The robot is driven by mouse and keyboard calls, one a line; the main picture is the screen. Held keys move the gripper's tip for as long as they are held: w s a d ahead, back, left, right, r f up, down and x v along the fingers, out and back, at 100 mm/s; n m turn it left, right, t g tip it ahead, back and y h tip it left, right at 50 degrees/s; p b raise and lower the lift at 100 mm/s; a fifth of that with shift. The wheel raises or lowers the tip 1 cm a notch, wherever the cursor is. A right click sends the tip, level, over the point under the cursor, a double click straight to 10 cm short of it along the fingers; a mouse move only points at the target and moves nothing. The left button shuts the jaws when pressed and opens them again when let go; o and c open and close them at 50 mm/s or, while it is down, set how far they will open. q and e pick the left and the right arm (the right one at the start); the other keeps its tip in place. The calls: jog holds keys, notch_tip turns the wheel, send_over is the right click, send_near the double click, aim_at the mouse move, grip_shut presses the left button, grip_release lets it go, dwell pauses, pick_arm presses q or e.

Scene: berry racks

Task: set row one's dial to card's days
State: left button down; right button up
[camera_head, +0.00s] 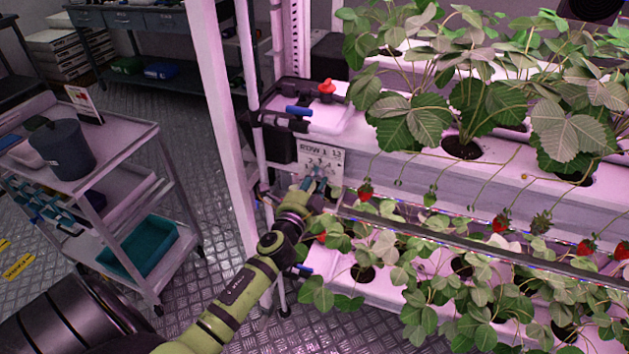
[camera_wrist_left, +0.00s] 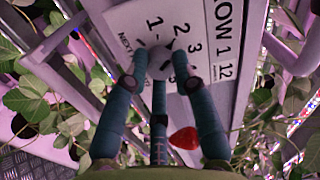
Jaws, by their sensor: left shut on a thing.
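The white dial plate (camera_head: 335,155) headed ROW 1 hangs at the left end of the upper rack; it also shows, tilted, in the left wrist view (camera_wrist_left: 128,20), with large numerals. The grey round dial knob (camera_wrist_left: 160,62) sits on this plate. My left gripper (camera_head: 317,186) is at the plate's lower part, with its fingers closed around the knob in the left wrist view (camera_wrist_left: 160,76). The fingers cover part of the dial, and I cannot tell its exact setting. A small card (camera_head: 85,104) stands on the cart at left; its writing is too small to read. My right gripper is not in view.
Strawberry plants (camera_head: 462,115) fill the racks at right, with red berries hanging near the gripper. A white post (camera_head: 222,110) stands left of my arm. A cart (camera_head: 120,165) holds a grey bucket (camera_head: 62,150) and a teal tray (camera_head: 140,240). The floor between is free.

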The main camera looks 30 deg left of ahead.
pick_arm(q)
jog(key=c, duration=1)
grip_release()
jog(key=shift+s, duration=0.1)
jog(key=v, duration=1.1)
jog(key=shift+s, duration=0.4)
jog(key=s+d+f+n+g+h, duration=0.1)
jog(key=s+d+f+n+g, duration=0.15)
jog(key=f, duration=0.75)
jog(key=s+d+f+n+g+h, duration=0.1)
jog(key=s+f+g, duration=0.15)
jog(key=f, duration=0.75)
jog(key=s+d+f+n+g+h, duration=0.1)
jog(key=s+d+f+n+g, duration=0.15)
jog(key=f, duration=0.75)
jog(key=s+d+f+n+g, duration=0.1)
jog(key=s+f+g, duration=0.2)
jog(key=s+f, duration=0.3)
jog(key=s+d+f+n+g+h, duration=0.1)
jog(key=s+f, duration=0.5)
jog(key=s, duration=0.7)
jog(key=s+d+f+n+g, duration=0.2)
jog(key=s+f+g, duration=0.3)
jog(key=s, duration=0.5)
jog(key=shift+s+d+f+n, duration=0.15)
jog(key=shift+s+f+n, duration=0.25)
jog(key=shift+f, duration=0.45)
